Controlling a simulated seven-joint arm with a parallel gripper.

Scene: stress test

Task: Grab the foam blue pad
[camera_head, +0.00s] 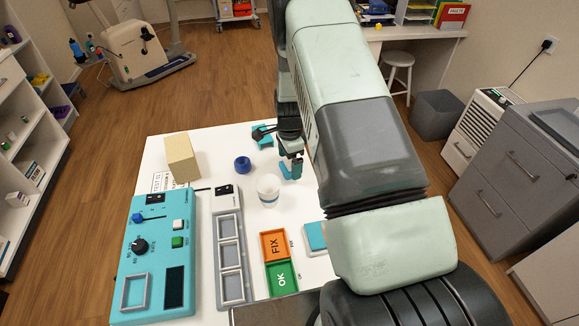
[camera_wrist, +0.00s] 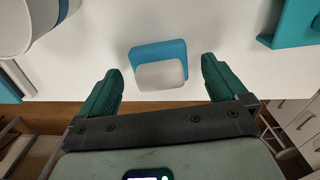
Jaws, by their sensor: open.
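A blue pad (camera_wrist: 178,48) with a white block-like part (camera_wrist: 161,75) on its near face shows in the wrist view, on the white table. My gripper (camera_wrist: 160,80) is open, with one dark green finger on each side of the pad and a gap to it on both sides. Nothing is visibly held. In the head view my gripper (camera_head: 291,170) is near the table's right edge, just right of the white cup (camera_head: 268,190). There the pad is hard to tell apart from the bluish fingers.
The white table (camera_head: 215,145) holds a blue ring (camera_head: 242,164), a tan block (camera_head: 181,157), a teal holder (camera_head: 263,134), a teal control panel (camera_head: 155,255), a grey tray (camera_head: 231,255), orange FIX (camera_head: 275,244) and green OK (camera_head: 281,276) trays, and a teal box (camera_head: 315,237).

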